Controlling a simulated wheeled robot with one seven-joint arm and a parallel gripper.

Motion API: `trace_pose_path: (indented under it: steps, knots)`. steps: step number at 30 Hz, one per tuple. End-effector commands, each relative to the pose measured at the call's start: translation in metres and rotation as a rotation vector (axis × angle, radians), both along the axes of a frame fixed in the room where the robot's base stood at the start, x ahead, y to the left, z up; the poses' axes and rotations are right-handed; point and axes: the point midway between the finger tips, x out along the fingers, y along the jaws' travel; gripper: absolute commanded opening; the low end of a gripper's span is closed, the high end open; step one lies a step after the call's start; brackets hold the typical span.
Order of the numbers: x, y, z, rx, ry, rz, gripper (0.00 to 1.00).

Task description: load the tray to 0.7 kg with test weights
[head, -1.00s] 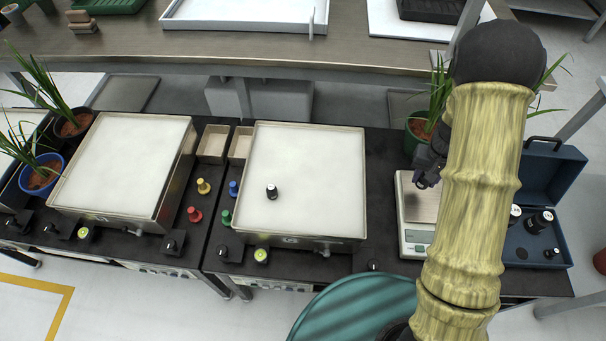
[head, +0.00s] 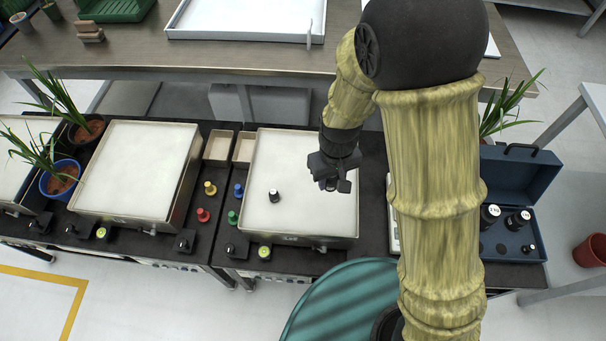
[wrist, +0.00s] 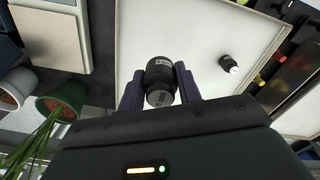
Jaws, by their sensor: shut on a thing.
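My gripper (head: 333,184) is over the right part of the right-hand white tray (head: 291,216) in the head view. In the wrist view my gripper (wrist: 160,88) is shut on a black test weight (wrist: 159,72) with a white label, its fingers on either side. One black weight (head: 274,196) with a light top stands on the tray, left of my gripper; it also shows in the wrist view (wrist: 229,63). The gap between the held weight and the tray cannot be judged.
A blue case (head: 513,243) with several black weights is open at the right. The scale (head: 393,215) is mostly hidden by my arm. Another white tray (head: 135,170) is at the left. Potted plants (head: 60,175) stand far left.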

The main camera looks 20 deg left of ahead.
Motion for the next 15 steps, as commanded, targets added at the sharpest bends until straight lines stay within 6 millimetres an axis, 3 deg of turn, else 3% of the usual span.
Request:
trace_pose_path:
  steps: [8, 15]
  knots:
    - [0.001, 0.000, -0.003, 0.001, -0.001, -0.002, 0.00]
    - [0.000, -0.001, -0.038, -0.002, 0.004, -0.002, 0.00]
